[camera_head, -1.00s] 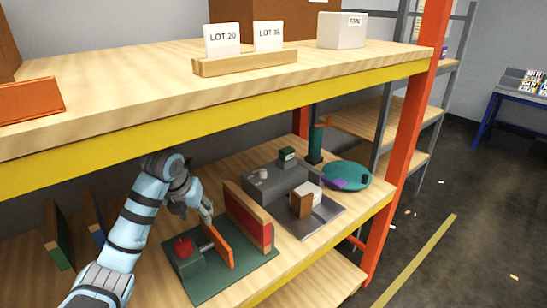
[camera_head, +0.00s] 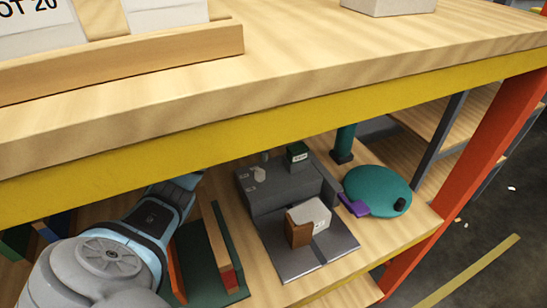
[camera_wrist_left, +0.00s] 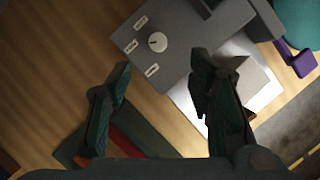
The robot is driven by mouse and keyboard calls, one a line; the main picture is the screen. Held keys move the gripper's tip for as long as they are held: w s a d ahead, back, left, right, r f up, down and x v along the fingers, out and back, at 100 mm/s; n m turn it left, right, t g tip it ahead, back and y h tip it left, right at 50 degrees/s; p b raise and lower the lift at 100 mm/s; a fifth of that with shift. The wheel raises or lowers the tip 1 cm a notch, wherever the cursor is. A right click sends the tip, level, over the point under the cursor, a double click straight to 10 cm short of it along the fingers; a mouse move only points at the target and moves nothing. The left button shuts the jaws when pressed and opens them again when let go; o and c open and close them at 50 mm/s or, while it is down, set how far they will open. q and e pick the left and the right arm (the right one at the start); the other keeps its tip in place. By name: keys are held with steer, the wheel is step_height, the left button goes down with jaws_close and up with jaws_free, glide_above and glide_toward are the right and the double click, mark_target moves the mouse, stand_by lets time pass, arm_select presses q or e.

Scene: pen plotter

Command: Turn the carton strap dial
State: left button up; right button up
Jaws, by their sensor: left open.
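The grey strapping machine (camera_head: 285,190) stands on the lower shelf; its small pale dial (camera_head: 258,174) is on top. In the left wrist view the round dial (camera_wrist_left: 157,41) has a pointer mark, with several white labels beside it on the grey top (camera_wrist_left: 185,25). My left gripper (camera_wrist_left: 160,75) is open and empty, its dark green-padded fingers apart. In that view the dial appears just beyond the fingertips, between them; the height gap is unclear. In the head view my left arm reaches up behind the yellow beam, which seems to hide the gripper. My right gripper is not in view.
A white and brown carton (camera_head: 309,217) sits on the machine's front plate. A green labelled box (camera_head: 297,157) stands on its top. A teal disc (camera_head: 378,190) with a purple tab is at the right. The yellow beam (camera_head: 300,112) and upper shelf overhang closely.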

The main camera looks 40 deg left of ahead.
arm_select(q)
steer(key=b, duration=0.6)
glide_toward(259, 171)
steer(key=f, duration=0.1)
steer(key=x, duration=0.7)
steer(key=shift+w, duration=0.2)
steer(key=shift+f, duration=0.4)
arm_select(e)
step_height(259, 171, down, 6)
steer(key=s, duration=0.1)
arm_select(q)
jaws_close()
